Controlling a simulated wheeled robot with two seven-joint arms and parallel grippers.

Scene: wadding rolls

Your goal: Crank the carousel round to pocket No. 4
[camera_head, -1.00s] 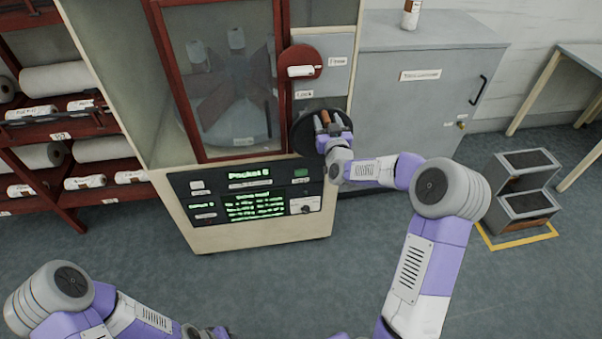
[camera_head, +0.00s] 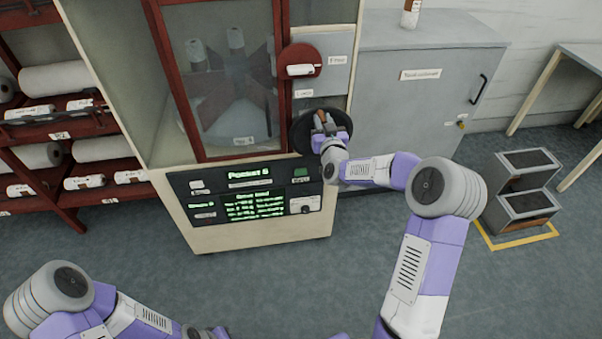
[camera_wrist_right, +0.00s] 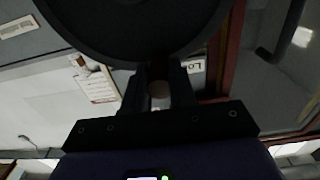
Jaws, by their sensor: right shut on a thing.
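The carousel (camera_head: 238,95) stands behind a red-framed glass door in a beige cabinet. It carries dark dividers and pale rolls, and shows dimly. The crank is a dark disc (camera_head: 301,133) with a brown handle (camera_head: 320,115), on the cabinet's right side. My right gripper (camera_head: 325,124) is shut on the crank handle, near the disc's upper right. In the right wrist view the fingers (camera_wrist_right: 158,90) close around the round handle end, below the disc (camera_wrist_right: 135,25). The green display (camera_head: 250,175) reads "Pocket" with a digit that looks like 6. My left gripper is out of view.
A red round part (camera_head: 301,62) with a white label sits above the crank. A grey cabinet (camera_head: 420,100) stands close to the right of it. Red shelves (camera_head: 60,130) with rolls stand at the left. A grey step stool (camera_head: 525,185) is on the open floor at right.

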